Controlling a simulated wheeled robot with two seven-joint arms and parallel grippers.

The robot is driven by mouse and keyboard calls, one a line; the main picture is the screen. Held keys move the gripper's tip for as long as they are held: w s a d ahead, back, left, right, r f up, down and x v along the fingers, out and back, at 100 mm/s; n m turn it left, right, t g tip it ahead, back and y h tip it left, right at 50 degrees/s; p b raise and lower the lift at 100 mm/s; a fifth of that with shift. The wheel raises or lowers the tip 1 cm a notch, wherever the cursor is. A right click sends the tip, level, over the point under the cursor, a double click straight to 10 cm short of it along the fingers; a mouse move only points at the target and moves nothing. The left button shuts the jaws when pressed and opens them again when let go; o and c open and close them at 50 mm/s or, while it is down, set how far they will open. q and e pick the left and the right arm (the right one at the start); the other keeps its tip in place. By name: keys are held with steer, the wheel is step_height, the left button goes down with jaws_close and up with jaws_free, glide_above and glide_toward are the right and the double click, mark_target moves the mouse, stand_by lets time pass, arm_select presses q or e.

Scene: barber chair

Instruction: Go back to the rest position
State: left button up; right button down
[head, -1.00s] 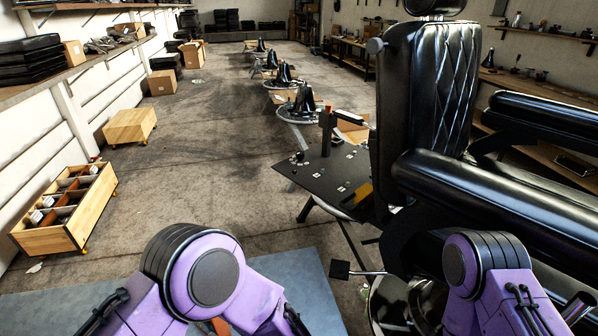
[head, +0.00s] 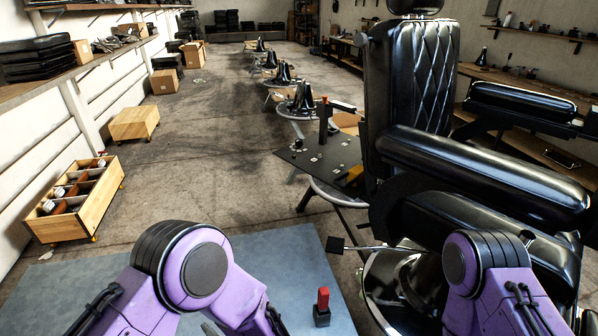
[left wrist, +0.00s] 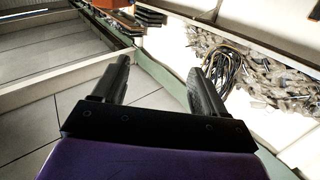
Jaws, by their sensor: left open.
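My left gripper (left wrist: 160,70) shows in the left wrist view. Its two dark fingers are apart with nothing between them. Beyond the fingers are a pale tiled surface, a green edge and a tray of small metal parts (left wrist: 265,75). In the head view the purple links of both my arms are bent at the bottom of the picture, left and right. Neither gripper can be made out clearly there. My right gripper is out of sight.
A black barber chair (head: 412,85) stands close on the right, beside a dark side table (head: 318,158). A red-topped black object (head: 322,308) is on the blue mat (head: 290,262). A wooden compartment box (head: 98,210) stands at left.

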arm_select(q)
steer(key=s+a+f+m+h, duration=0.1)
steer(key=a+f+h, duration=0.1)
steer(key=a+f, duration=0.1)
steer(key=s+a+f+m+g+h, duration=0.1)
steer(key=a+f+h, duration=0.1)
steer(key=f, duration=0.3)
steer(key=s+a+f+m+h, duration=0.2)
steer(key=a+f+h, duration=0.1)
steer(key=a+f, duration=0.1)
steer(key=shift+s+a+f+g, duration=0.1)
steer(key=shift+a+f+g, duration=0.15)
steer(key=shift+a+g, duration=0.05)
steer(key=s+a+f+g+h, duration=0.2)
steer(key=s+a+f+g, duration=0.1)
steer(key=s, duration=0.5)
steer(key=s+a+f+g+h, duration=0.1)
steer(key=s+a+f+g, duration=0.15)
steer(key=s, duration=0.45)
step_height(320, 180, down, 10)
steer(key=s+g+b, duration=0.1)
steer(key=b, duration=0.9)
steer(key=shift+d+f+n, duration=0.2)
steer(key=shift+d+n, duration=0.05)
steer(key=shift+n, duration=0.15)
